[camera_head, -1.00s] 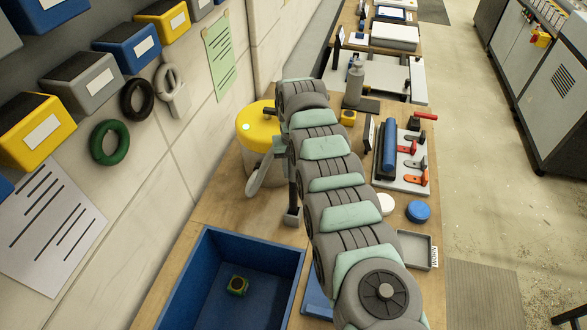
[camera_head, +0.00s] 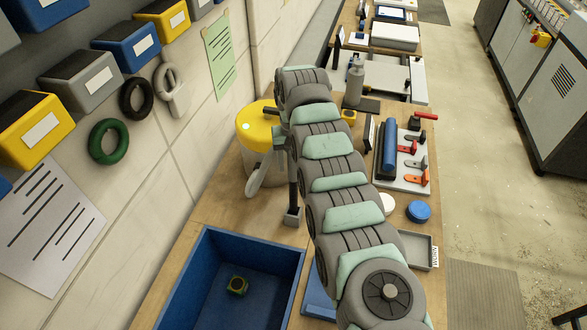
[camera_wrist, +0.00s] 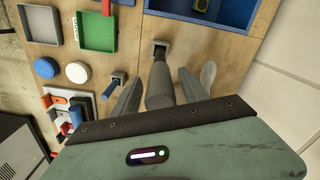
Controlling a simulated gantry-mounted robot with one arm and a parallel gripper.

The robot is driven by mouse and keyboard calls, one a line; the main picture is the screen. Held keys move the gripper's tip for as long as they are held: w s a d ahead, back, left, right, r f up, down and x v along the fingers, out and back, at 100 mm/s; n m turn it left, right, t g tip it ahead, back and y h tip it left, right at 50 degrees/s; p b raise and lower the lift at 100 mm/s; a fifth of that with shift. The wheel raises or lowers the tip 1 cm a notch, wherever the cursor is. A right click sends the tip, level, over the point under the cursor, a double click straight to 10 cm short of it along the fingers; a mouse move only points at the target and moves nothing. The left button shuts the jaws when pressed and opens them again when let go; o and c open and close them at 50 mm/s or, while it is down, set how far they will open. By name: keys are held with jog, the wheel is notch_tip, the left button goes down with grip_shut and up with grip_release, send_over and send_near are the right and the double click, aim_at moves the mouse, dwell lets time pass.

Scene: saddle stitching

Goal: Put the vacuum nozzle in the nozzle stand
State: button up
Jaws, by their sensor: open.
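The vacuum nozzle (camera_wrist: 160,88) is a grey tube with a dark narrow lower end. That dark end (camera_head: 293,192) stands upright in the small square grey nozzle stand (camera_head: 292,217) on the bench. The nozzle stand also shows in the wrist view (camera_wrist: 161,45), with the nozzle's dark tip in its opening. My gripper (camera_wrist: 159,84) is open, with one finger on each side of the nozzle and a gap visible on both sides. In the head view my arm covers the nozzle's upper part and much of my gripper.
A blue bin (camera_head: 250,245) with a small dark green-yellow part stands near the nozzle stand. A yellow-lidded bucket (camera_head: 255,125) stands by the wall. A second grey holder (camera_wrist: 118,75) with a blue-handled item is beside the left finger. Round lids and trays lie beyond.

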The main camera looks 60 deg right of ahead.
notch_tip(320, 180, up, 9)
jog(key=shift+r+b, duration=0.1)
jog(key=shift+b, duration=1)
